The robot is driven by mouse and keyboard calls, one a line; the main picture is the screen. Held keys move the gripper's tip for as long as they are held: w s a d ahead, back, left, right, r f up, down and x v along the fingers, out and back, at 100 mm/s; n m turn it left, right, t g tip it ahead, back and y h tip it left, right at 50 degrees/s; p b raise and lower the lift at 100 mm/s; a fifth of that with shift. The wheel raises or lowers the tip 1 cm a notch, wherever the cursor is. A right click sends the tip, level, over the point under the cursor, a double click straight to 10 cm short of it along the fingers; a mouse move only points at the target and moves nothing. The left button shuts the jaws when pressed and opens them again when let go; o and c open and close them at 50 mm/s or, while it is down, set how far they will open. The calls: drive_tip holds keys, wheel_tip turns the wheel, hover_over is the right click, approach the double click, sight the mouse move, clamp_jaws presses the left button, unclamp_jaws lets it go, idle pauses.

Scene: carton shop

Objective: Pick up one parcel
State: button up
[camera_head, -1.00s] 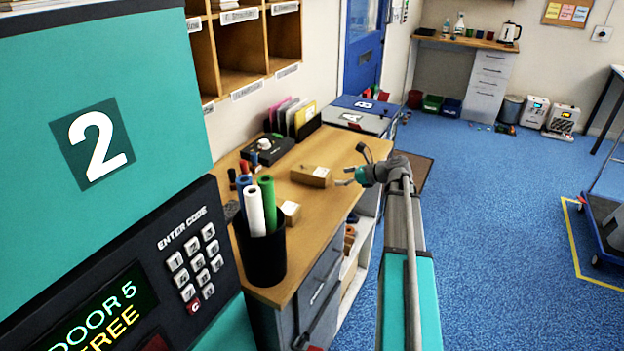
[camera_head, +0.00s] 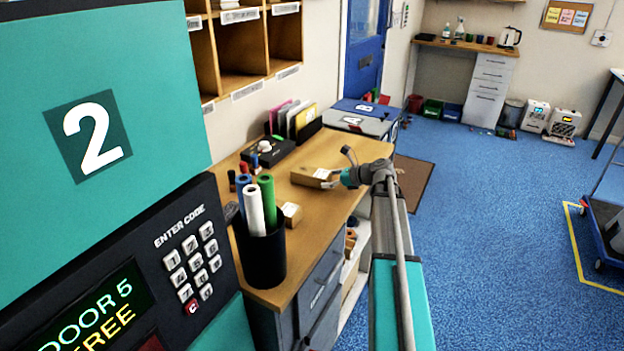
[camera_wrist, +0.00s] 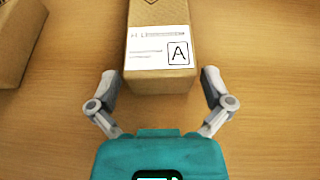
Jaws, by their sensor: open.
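A brown cardboard parcel (camera_wrist: 160,76) with a white label marked "A" lies on the wooden desk. In the wrist view its near end sits just ahead of my gripper (camera_wrist: 160,80), roughly centred between the fingertips. The fingers are open, one on each side, with a gap to the parcel. In the head view the same parcel (camera_head: 312,177) is on the desk and my gripper (camera_head: 338,182) is at its right end, partly covering it. A second parcel (camera_wrist: 18,40) shows at the upper left of the wrist view. A small box (camera_head: 291,213) sits by the pen cup.
The desk (camera_head: 310,235) holds a black cup (camera_head: 262,258) of coloured rolls, a black device (camera_head: 268,151) and a file rack (camera_head: 305,130). A teal panel with a keypad (camera_head: 190,265) fills the left.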

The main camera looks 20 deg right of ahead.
sight(316, 172)
drive_tip(key=shift+b+x, duration=0.4)
drive_tip(key=shift+x, duration=0.9)
drive_tip(key=c, duration=1)
drive_tip(key=shift+r, duration=0.15)
wheel_tip(316, 172, up, 3)
drive_tip(key=p, duration=0.3)
drive_tip(key=shift+s+d+r+p, duration=0.9)
drive_tip(key=shift+s+r+p, duration=0.8)
drive_tip(key=shift+s, duration=0.45)
drive_tip(key=shift+s+d+r+p, duration=0.95)
drive_tip(key=shift+s+r+p, duration=0.65)
drive_tip(key=shift+s, duration=0.55)
drive_tip(key=shift+s+d+r+p, duration=0.9)
drive_tip(key=shift+s+r+p, duration=0.8)
drive_tip(key=shift+s, duration=0.4)
